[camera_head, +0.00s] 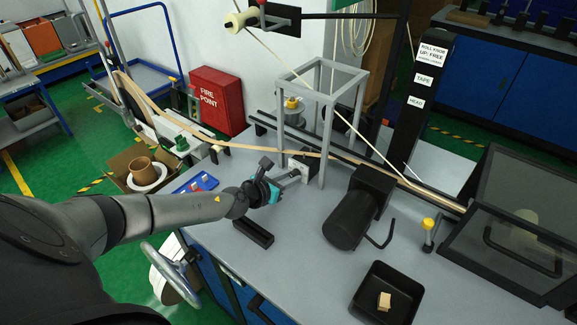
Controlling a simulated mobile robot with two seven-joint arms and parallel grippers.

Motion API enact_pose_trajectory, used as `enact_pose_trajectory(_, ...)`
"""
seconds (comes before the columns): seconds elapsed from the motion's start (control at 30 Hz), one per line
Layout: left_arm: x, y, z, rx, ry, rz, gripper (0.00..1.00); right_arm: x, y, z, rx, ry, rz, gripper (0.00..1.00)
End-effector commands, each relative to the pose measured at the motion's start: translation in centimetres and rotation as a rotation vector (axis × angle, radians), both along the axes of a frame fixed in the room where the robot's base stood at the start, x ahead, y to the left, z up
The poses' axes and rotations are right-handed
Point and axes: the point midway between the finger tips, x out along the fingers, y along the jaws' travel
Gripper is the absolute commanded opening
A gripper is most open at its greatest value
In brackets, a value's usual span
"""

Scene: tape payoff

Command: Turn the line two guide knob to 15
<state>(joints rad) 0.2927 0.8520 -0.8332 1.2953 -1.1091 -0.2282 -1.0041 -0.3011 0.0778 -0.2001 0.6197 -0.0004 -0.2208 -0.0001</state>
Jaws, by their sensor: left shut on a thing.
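My left arm comes in from the left. Its gripper (279,181) is at the near side of the small guide block (302,162) under the grey frame. The gripper is shut on the guide knob, at the block's near-left side; the fingers and wrist hide most of the knob. Its scale and pointer are too small to read. The pale tape (229,145) runs from the left past the block toward the right. My right gripper is not in view.
A grey open frame (322,95) stands over the guide block. A black motor (350,217) sits right of it, and a black tray (364,297) holds a small tan block (384,301). A narrow black holder (253,231) lies just in front of the gripper. A mesh guard (520,235) stands at right.

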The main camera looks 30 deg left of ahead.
Motion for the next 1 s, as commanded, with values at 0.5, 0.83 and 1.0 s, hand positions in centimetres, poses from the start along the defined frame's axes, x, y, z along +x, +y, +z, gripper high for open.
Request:
enact_pose_trajectory(0.5, 0.1, -0.2, 0.2, 0.237, -0.021, 0.001, 0.00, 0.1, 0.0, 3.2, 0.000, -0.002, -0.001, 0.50)
enact_pose_trajectory(0.83, 0.1, -0.2, 0.1, 0.257, -0.023, 0.001, 0.00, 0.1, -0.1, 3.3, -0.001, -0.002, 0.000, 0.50)
enact_pose_trajectory(1.0, 0.1, -0.2, 0.1, 0.256, -0.022, 0.000, 0.00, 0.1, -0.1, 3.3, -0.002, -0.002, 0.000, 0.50)
